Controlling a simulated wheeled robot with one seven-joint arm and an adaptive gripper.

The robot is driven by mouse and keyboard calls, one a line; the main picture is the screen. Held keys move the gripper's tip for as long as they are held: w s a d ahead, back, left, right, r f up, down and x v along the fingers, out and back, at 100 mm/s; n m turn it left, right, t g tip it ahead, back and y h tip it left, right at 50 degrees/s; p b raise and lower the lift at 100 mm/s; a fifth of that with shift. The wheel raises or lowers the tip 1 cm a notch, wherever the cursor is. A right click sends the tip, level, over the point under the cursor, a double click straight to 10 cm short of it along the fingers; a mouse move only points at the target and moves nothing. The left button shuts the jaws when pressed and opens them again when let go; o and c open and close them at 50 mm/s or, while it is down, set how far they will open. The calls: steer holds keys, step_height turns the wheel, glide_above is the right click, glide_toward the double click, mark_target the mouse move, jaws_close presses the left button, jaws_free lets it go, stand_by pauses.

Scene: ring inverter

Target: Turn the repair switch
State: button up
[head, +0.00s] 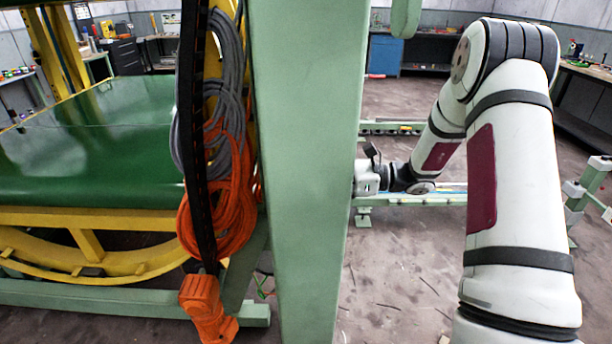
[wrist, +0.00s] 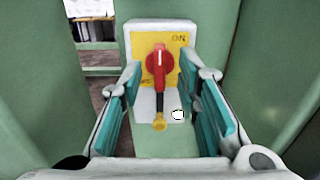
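The repair switch (wrist: 159,66) is a red rotary handle on a yellow plate (wrist: 181,51) with "ON" at its upper right, set in a pale housing. The handle stands about upright. A small brass-coloured piece (wrist: 159,121) sits below it. My gripper (wrist: 160,84) is open in the wrist view, with one teal-padded finger on each side of the handle and visible gaps between. Whether the fingertips reach the handle's depth is hard to tell. In the head view, the green post hides the switch and my fingers.
A wide green post (head: 305,170) stands between my head camera and the switch. A low green rail (head: 435,199) runs behind my arm.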

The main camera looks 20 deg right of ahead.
steer(key=shift+x, duration=1.15)
jaws_close()
steer(key=shift+n, duration=0.3)
steer(key=n+b, duration=0.1)
steer(key=n, duration=0.4)
steer(key=n+b, duration=0.1)
steer(key=n, duration=0.5)
steer(key=n+b, duration=0.1)
steer(key=n, duration=0.5)
steer(key=shift+s+a+f, duration=0.1)
steer(key=shift+s+f, duration=0.1)
steer(key=shift+f, duration=0.05)
steer(key=shift+n, duration=0.3)
